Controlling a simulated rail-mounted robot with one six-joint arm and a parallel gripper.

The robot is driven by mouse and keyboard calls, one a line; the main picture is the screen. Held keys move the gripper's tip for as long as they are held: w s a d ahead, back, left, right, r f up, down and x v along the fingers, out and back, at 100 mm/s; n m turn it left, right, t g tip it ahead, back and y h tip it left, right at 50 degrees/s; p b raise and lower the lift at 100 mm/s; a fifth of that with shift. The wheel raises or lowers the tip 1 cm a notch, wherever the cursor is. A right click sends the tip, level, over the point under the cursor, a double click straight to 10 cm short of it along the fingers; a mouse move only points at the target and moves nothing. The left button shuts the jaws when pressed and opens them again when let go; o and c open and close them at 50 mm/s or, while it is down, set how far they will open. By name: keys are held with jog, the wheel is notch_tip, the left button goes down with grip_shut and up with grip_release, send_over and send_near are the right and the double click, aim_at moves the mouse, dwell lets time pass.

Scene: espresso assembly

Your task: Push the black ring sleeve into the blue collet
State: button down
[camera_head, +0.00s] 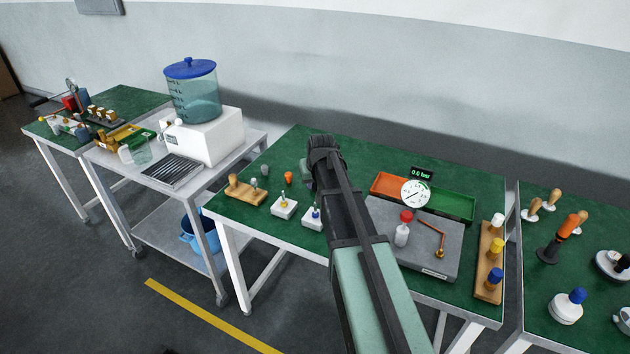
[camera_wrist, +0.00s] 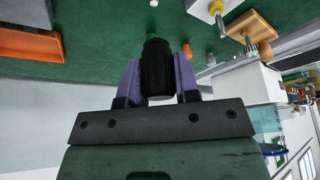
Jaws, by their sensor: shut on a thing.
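My gripper (camera_wrist: 158,75) has purple fingers shut on a dark ribbed cylinder, which I take to be the black ring sleeve (camera_wrist: 157,68). A green tip (camera_wrist: 152,34) shows just beyond it; I cannot tell whether it belongs to it. In the head view my arm covers the fingers and the held piece. A small blue piece, possibly the blue collet (camera_head: 315,212), stands on a white block (camera_head: 311,223) left of my arm. I cannot make out the collet in the wrist view.
Another white block (camera_head: 283,210) and a wooden holder (camera_head: 247,195) stand left. A small orange piece (camera_head: 288,177) and a grey one (camera_head: 265,170) stand behind them. A grey plate (camera_head: 420,262) with a red-capped bottle (camera_head: 402,232), gauge (camera_head: 415,194) and orange-green tray (camera_head: 453,207) lie right.

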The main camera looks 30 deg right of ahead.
aim_at(315, 191)
jog(key=shift+f+b, duration=1.6)
jog(key=shift+f, duration=0.45)
jog(key=shift+f, duration=0.15)
jog(key=shift+f+b, duration=0.3)
jog(key=shift+b, duration=0.15)
jog(key=shift+f+b, duration=1.05)
jog(key=c, duration=0.8)
grip_release()
jog(key=shift+r, duration=0.1)
jog(key=p+v, duration=1)
jog(key=shift+s+r, duration=0.15)
jog(key=shift+r, duration=0.15)
